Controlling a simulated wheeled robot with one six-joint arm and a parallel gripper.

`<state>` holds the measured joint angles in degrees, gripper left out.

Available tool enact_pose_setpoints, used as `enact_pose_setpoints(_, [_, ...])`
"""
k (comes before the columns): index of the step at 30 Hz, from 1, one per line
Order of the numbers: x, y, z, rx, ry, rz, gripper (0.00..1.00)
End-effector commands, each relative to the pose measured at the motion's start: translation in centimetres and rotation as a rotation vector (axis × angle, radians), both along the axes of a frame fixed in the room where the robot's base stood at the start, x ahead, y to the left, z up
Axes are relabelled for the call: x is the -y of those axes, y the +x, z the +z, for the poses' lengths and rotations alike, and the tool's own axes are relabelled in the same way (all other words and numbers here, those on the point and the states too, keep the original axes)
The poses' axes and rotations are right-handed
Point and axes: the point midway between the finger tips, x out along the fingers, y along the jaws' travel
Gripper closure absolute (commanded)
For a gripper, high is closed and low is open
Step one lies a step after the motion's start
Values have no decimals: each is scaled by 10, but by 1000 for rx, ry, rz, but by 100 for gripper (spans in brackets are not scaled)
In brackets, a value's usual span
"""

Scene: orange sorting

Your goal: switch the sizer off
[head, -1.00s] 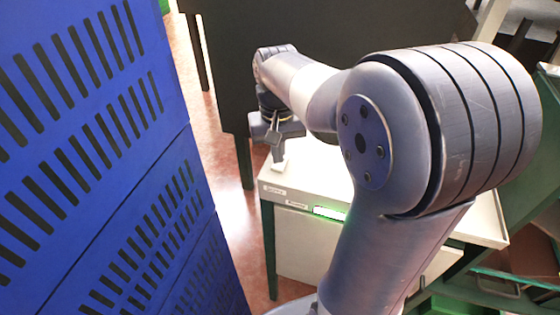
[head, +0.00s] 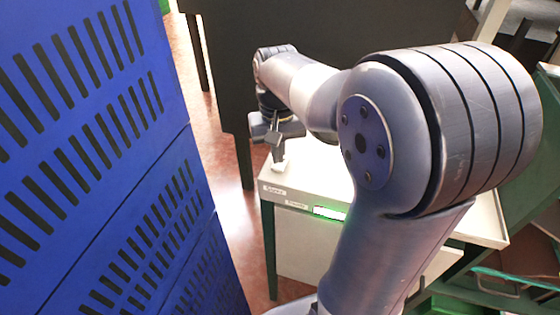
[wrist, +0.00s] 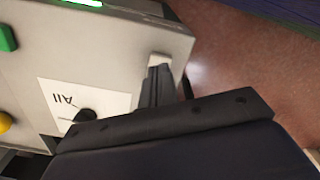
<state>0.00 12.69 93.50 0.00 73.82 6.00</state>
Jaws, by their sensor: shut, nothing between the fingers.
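My gripper (head: 277,157) is shut and empty, pointing down at the near left corner of the pale control cabinet (head: 305,160). In the wrist view its dark fingers (wrist: 157,82) end at a small pale block (wrist: 159,60) near the panel's edge. The block looks like a switch; the fingers overlap it in the picture, and I cannot tell whether they touch it or which way it is set. In the head view the block (head: 278,168) shows just under the fingertips. A dark rotary knob (wrist: 86,115) sits on a white plate marked "All".
A lit green display (head: 328,212) and small labels are on the cabinet's front edge. The wrist view shows a green button (wrist: 6,38) and a yellow button (wrist: 4,122). Blue slotted crates (head: 100,130) stand close on the left. A dark panel (head: 330,50) stands behind.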

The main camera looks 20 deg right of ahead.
Motion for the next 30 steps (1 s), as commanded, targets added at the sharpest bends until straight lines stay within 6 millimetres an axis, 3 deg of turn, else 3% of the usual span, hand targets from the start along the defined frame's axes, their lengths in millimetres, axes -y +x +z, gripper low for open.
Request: enact_pose_setpoints(30, [0, 0, -11, 0, 0, 0, 100])
